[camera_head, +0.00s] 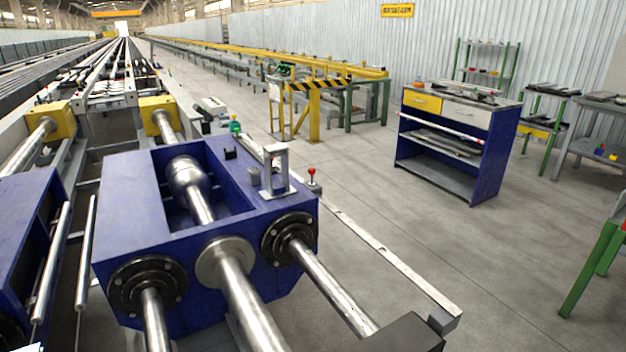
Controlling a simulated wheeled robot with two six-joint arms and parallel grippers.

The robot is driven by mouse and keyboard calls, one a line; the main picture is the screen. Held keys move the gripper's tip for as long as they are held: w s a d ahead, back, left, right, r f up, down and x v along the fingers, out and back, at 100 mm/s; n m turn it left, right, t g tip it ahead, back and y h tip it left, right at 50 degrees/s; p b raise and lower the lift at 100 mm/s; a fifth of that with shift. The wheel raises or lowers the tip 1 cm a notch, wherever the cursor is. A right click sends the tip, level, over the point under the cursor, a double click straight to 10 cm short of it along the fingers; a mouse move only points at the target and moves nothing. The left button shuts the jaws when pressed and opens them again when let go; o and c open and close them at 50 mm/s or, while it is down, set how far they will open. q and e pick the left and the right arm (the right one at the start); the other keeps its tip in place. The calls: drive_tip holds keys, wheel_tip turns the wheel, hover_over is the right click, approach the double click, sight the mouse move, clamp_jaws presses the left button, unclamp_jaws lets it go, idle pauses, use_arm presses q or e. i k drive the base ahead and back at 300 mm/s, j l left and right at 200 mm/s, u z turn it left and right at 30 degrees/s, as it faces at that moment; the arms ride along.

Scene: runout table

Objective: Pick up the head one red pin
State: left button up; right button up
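A small red pin (312,172) with a round red top stands upright on a grey base, close to the right side of the blue machine head (130,200). Its lower part is small and hard to make out. A grey metal bracket (277,170) stands on the head just left of the pin. Neither of my grippers shows in the head view, and nothing is seen touching the pin.
Thick steel rods (235,290) run from the blue head toward the bottom edge. A long pale rail (385,255) runs along its right side to a dark block (400,335). A blue workbench (485,160) stands farther right. The concrete floor between is clear.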

sight(312, 171)
drive_tip(key=i+l, duration=0.1)
drive_tip(key=l, duration=0.9)
drive_tip(key=i+l, duration=0.2)
drive_tip(key=l, duration=0.15)
drive_tip(key=i+l+u, duration=0.15)
drive_tip(key=l, duration=0.2)
drive_tip(key=i+l, duration=0.2)
drive_tip(key=l, duration=0.15)
drive_tip(key=i+l+u, duration=0.1)
drive_tip(key=l, duration=0.25)
drive_tip(key=i+l, duration=0.2)
drive_tip(key=l, duration=0.2)
drive_tip(key=i+l+u, duration=0.15)
drive_tip(key=l, duration=0.2)
drive_tip(key=i+l, duration=0.15)
drive_tip(key=l, duration=0.25)
